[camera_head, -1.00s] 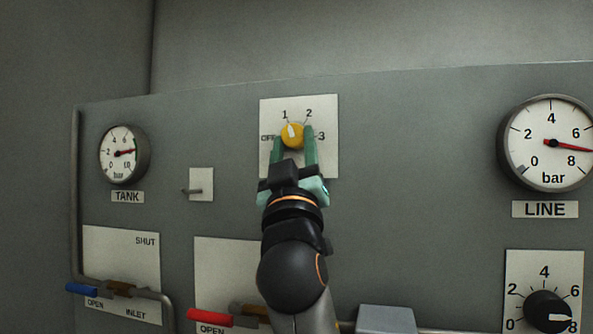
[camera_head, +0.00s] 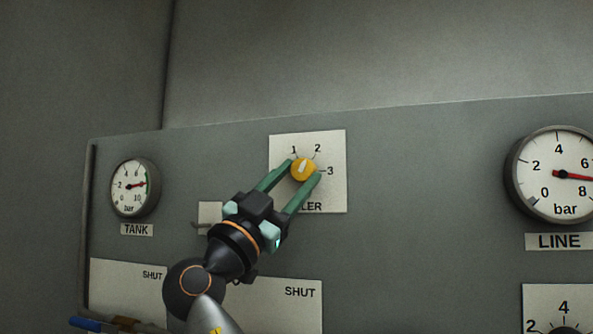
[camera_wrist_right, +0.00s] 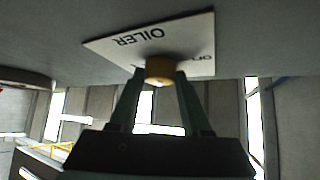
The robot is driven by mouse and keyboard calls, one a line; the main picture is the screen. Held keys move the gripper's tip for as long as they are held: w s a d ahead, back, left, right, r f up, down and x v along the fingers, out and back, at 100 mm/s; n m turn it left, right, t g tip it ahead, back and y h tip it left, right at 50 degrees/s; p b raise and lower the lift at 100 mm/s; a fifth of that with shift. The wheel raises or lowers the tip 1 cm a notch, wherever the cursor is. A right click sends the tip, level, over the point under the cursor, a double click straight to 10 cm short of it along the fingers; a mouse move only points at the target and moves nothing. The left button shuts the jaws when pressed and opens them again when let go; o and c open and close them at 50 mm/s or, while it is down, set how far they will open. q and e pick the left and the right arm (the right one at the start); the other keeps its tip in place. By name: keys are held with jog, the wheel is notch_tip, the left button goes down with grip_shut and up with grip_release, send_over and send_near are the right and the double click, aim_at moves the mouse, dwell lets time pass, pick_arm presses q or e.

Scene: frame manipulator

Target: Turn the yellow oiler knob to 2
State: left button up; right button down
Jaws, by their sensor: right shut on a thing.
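The yellow oiler knob (camera_head: 304,169) sits on a white plate (camera_head: 335,197) marked 1, 2 and 3, with part of the word OILER showing. Its pale pointer leans up and slightly right, roughly toward the 2; the exact alignment is hard to tell. My right gripper (camera_head: 305,171) is shut on the knob, with one green finger on each side, and is tilted, coming from the lower left. The right wrist view also shows the knob (camera_wrist_right: 160,69) between the fingertips. My left gripper is in neither view.
The TANK gauge (camera_head: 133,186) is at the left and the LINE gauge (camera_head: 560,174) at the right. A small switch plate (camera_head: 209,212) is partly behind my right arm. A blue handle (camera_head: 88,324) shows at the lower left.

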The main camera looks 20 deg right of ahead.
jog(key=shift+m+g, duration=0.4)
jog(key=shift+m, duration=0.1)
jog(key=shift+w, duration=0.1)
jog(key=shift+c, duration=1.8)
grip_release()
jog(key=shift+h, duration=0.3)
jog(key=b+v, duration=0.1)
jog(key=v, duration=1.1)
jog(key=shift+a, duration=0.3)
